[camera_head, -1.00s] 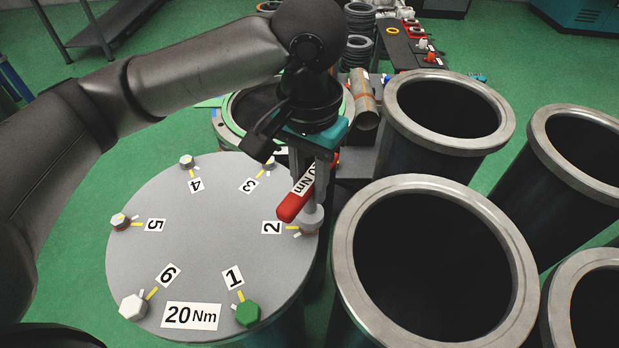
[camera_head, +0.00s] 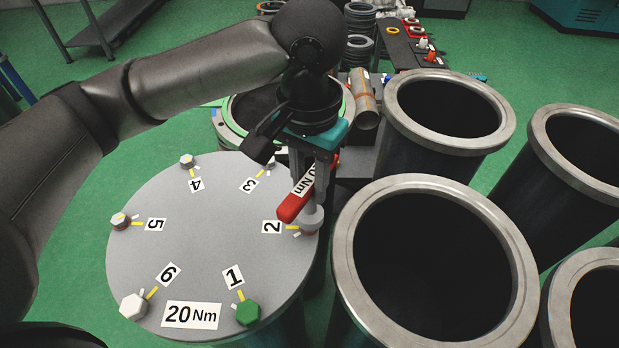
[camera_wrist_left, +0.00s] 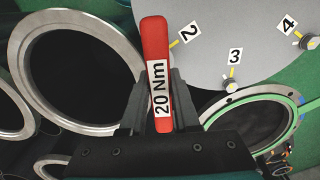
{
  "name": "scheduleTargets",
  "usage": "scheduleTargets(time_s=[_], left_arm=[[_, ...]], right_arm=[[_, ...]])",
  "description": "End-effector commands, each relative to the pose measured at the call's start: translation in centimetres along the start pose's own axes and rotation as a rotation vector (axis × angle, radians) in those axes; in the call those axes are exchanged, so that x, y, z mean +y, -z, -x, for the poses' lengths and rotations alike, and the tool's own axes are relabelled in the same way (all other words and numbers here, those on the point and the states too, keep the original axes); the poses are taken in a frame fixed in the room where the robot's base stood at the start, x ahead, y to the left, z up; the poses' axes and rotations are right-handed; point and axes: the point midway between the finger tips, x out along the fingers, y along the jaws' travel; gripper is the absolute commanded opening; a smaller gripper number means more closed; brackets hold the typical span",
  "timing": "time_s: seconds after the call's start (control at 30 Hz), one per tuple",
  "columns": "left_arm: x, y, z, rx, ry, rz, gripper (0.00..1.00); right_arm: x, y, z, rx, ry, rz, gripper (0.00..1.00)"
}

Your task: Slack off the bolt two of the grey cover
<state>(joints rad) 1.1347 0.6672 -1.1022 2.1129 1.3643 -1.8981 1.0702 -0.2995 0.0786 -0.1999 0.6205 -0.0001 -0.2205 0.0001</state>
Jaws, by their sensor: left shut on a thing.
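The grey cover (camera_head: 205,245) is a round plate with numbered bolts around its rim and a 20 Nm label. My left gripper (camera_head: 322,190) points down over its right edge and is shut on a red 20 Nm wrench (camera_head: 291,206). The wrench's grey socket (camera_head: 312,217) stands at bolt two, beside the label 2 (camera_head: 271,227), and hides most of that bolt. Whether it is fully seated I cannot tell. In the left wrist view the red wrench (camera_wrist_left: 157,60) lies between the fingers (camera_wrist_left: 160,100). My right gripper is not in view.
Bolt one (camera_head: 247,312) is green and bolt six (camera_head: 133,306) is white. An open flanged cylinder (camera_head: 350,235) stands close to the right of the cover, with several more beyond. A green-rimmed open cylinder (camera_head: 225,128) and a brown pipe (camera_head: 363,97) are behind the gripper.

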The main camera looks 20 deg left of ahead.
Motion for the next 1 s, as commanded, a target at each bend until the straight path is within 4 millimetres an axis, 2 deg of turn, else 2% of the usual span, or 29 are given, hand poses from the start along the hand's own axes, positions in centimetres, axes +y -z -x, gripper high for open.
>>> scheduleTargets(time_s=[1.0], left_arm=[[0.0,0.0,-1.5,0.001,0.000,0.001,0.00]], right_arm=[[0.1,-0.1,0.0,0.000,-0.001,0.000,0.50]])
